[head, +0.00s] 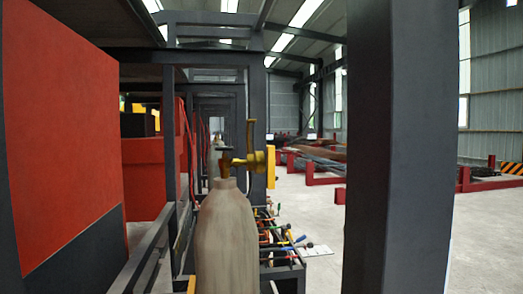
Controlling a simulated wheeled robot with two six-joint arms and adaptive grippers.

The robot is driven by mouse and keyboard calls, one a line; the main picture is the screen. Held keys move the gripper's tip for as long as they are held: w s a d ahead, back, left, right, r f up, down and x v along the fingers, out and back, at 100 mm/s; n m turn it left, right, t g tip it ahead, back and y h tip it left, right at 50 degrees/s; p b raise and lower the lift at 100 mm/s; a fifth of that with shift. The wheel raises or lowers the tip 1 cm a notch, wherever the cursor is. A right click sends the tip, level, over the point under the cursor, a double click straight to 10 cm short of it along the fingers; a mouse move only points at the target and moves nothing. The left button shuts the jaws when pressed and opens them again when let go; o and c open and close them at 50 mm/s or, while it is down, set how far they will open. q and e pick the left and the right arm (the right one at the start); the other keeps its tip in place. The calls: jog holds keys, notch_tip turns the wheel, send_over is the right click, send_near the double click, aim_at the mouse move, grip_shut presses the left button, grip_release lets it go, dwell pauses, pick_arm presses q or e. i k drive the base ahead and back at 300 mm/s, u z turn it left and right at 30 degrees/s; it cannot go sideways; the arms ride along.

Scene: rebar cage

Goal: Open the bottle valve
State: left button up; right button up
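A gas bottle (226,238) with a pale, worn grey-brown body stands upright just left of the middle of the head view. Its lower end is cut off by the bottom edge. A brass-yellow bottle valve (243,160) sits on its neck, with a thin upright part above and a round part pointing to the right. Whether the valve is open or shut cannot be told. Neither of my grippers is in view.
A dark steel post (398,150) stands close on the right. A red panel (62,130) fills the left. A tool rack (282,245) with several coloured handles stands right of the bottle.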

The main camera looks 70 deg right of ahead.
aim_at(224, 149)
jog(key=i, duration=0.45)
jog(key=z, duration=2.15)
jog(key=i, duration=0.5)
